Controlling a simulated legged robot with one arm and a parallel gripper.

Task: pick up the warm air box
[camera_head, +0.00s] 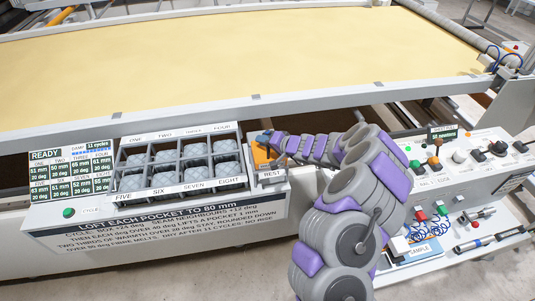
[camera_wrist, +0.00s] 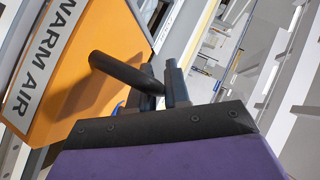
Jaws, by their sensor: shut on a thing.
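The warm air box is an orange block lettered WARM AIR, large at the left of the wrist view (camera_wrist: 95,45), with a dark round bar sticking out of it. In the head view the box (camera_head: 261,154) shows as a small orange patch at the REST spot, right of the pocket grid. My gripper (camera_head: 275,141) is at the box and partly covers it. In the wrist view my gripper (camera_wrist: 160,88) is shut on the box at its dark bar. The box's underside is hidden, so I cannot tell whether it touches the rest.
A pocket grid (camera_head: 181,160) with grey-blue pads in its compartments stands left of the box. A READY display (camera_head: 70,174) is farther left. A control panel (camera_head: 460,160) with knobs and a lower shelf with tools are at right. The yellow quilting bed (camera_head: 230,60) lies behind.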

